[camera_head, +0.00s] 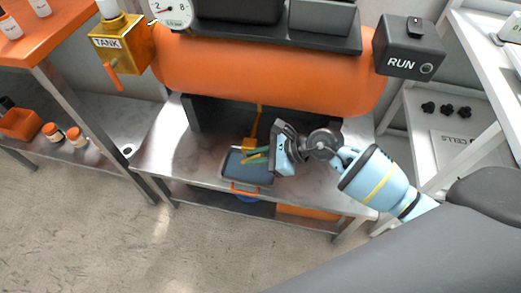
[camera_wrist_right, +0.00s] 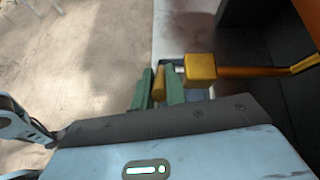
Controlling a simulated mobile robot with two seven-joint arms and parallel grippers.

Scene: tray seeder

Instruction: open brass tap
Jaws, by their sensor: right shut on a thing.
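The brass tap (camera_head: 249,144) is a yellow block on a thin orange pipe below the large orange cylinder in the head view. In the right wrist view the tap's square body (camera_wrist_right: 200,69) shows with its pipe running right, and its short brass lever (camera_wrist_right: 159,82) lies between my green fingers. My right gripper (camera_head: 257,158) is shut on this lever; it shows close up in the wrist view (camera_wrist_right: 161,92). How far the lever is turned is hard to tell. My left gripper is not in view.
A grey-blue tray (camera_head: 233,174) with an orange handle sits on the metal shelf (camera_head: 165,155) below the tap. The orange cylinder (camera_head: 260,75) overhangs this space. A yellow TANK box (camera_head: 125,42) and a dark RUN box (camera_head: 408,50) flank it. A white rack stands at the right.

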